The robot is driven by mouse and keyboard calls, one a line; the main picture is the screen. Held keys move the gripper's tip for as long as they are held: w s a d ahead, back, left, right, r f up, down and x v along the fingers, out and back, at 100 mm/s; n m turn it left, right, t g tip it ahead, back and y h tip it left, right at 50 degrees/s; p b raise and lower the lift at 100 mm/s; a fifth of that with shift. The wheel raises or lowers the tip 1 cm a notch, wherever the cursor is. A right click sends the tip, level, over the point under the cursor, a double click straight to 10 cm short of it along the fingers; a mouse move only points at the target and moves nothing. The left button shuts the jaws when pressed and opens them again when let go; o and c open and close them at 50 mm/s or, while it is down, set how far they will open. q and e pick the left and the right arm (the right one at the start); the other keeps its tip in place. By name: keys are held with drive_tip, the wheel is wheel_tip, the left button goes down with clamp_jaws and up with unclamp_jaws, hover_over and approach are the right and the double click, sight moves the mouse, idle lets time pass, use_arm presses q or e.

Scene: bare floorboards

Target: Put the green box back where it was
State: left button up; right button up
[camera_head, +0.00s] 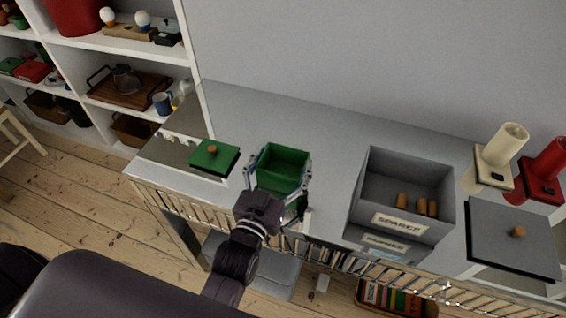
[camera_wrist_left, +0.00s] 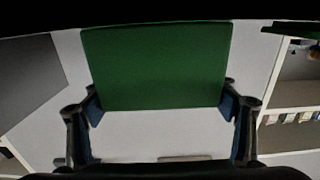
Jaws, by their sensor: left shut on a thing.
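The green box (camera_head: 284,157) is open-topped and looks empty in the head view. It is over the grey-white counter, right of its green lid. I cannot tell whether it touches the counter. My left gripper (camera_head: 279,186) has its fingers on both sides of the box and is shut on it. In the left wrist view the green box (camera_wrist_left: 155,66) fills the upper middle, between the fingers of the left gripper (camera_wrist_left: 160,118). The green lid (camera_head: 214,157) with a wooden knob lies flat on the counter to the left. My right gripper is not in view.
A grey box (camera_head: 362,205) labelled SPARES, holding several wooden knobs, stands on the counter to the right. A grey lid (camera_head: 500,240) lies beyond it, with cream (camera_head: 497,160) and red (camera_head: 546,170) objects behind. White shelves (camera_head: 150,55) stand at left. The counter behind the green box is clear.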

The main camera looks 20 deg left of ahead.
use_arm(q)
drive_tip(key=shift+s+r, duration=0.1)
drive_tip(key=shift+s, duration=0.05)
drive_tip(key=o, duration=1.2)
drive_tip(key=shift+c, duration=0.2)
drive_tip(key=shift+s, duration=0.5)
drive_tip(key=s+p, duration=0.1)
drive_tip(key=s, duration=0.4)
drive_tip(key=s+p, duration=0.2)
drive_tip(key=s, duration=0.4)
drive_tip(key=shift+a, duration=0.2)
